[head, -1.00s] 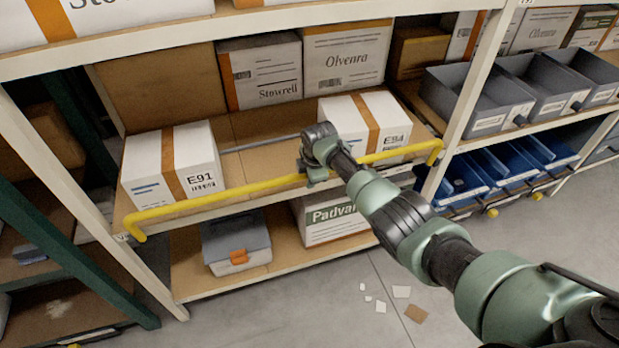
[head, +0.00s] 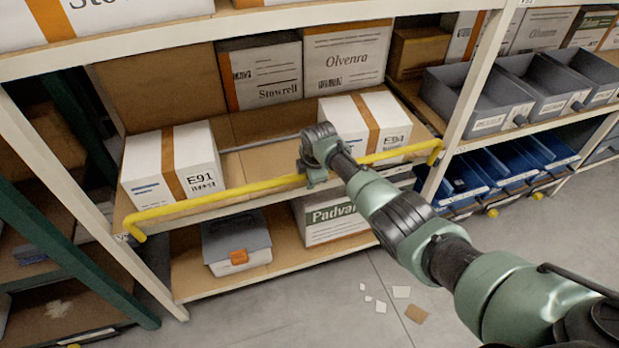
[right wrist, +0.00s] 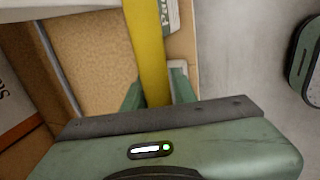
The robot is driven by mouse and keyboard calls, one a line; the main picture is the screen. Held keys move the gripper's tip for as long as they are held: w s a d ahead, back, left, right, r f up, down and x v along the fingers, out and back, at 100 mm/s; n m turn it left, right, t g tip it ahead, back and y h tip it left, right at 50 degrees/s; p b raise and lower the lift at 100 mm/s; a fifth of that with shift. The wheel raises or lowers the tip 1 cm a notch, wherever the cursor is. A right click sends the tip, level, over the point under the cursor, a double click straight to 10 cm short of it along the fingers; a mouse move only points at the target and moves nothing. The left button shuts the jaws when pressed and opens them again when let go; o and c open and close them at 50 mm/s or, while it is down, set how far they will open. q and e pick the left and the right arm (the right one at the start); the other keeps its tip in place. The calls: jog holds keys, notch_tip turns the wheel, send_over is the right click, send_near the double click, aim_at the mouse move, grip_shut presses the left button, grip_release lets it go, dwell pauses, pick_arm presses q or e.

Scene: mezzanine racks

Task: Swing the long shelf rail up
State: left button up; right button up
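The long yellow shelf rail (head: 225,195) runs along the front edge of the middle shelf, with a bent end at each side. In the head view it lies low, about level with the shelf deck, in front of the boxes. My right gripper (head: 312,178) is at the rail near its middle. In the right wrist view the rail (right wrist: 147,45) passes between the two green fingers of my right gripper (right wrist: 157,92), which sit close against both its sides. The fingertips are partly hidden in both views. My left gripper is not in view.
A white E91 box (head: 172,165) and a white E94 box (head: 365,122) stand on the shelf behind the rail. Below are a grey case (head: 236,240) and a Padvan box (head: 325,220). Grey bins (head: 475,105) are at right. Paper scraps (head: 402,292) lie on open floor.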

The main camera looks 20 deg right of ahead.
jog(key=shift+o, duration=1.3)
jog(key=shift+f, duration=0.15)
jog(key=v, duration=0.7)
jog(key=shift+r+p, duration=0.35)
jog(key=shift+r, duration=0.05)
jog(key=shift+a, duration=0.1)
jog(key=shift+c, duration=0.4)
